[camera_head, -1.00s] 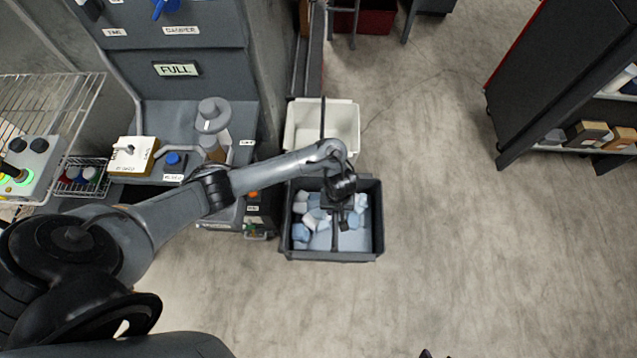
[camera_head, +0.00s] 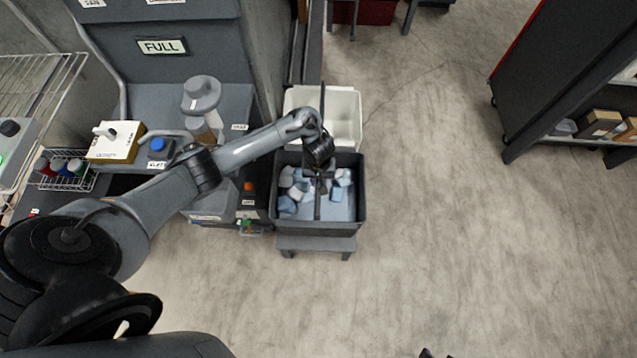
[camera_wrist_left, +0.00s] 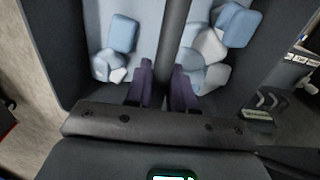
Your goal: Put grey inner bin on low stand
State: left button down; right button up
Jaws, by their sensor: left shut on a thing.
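The grey inner bin (camera_head: 361,190) is a dark open box holding several pale blue and white blocks. A bar-like handle (camera_head: 318,208) runs across its middle. My left gripper (camera_head: 318,178) is over the bin, and in the left wrist view its two fingers (camera_wrist_left: 163,82) are shut on the handle (camera_wrist_left: 173,35). The bin looks about level. The low stand (camera_head: 316,243) is a grey step with short legs, mostly hidden under the bin; its front edge shows. I cannot tell whether the bin touches it. Only small dark tips, perhaps my right gripper, show at the bottom edge.
A white bin (camera_head: 350,105) stands just behind the grey bin. A grey cabinet with a "FULL" label (camera_head: 162,46) and a ledge with a bottle and white box (camera_head: 115,141) are at the left. A dark shelf unit (camera_head: 560,80) is at the right. The floor between is clear.

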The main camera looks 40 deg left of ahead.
pick_arm(q)
jog(key=shift+f+b, duration=1.55)
jog(key=shift+f, duration=0.5)
jog(key=shift+r, duration=0.1)
jog(key=c, duration=1)
grip_release()
jog(key=shift+f, duration=0.2)
jog(key=shift+o, duration=0.2)
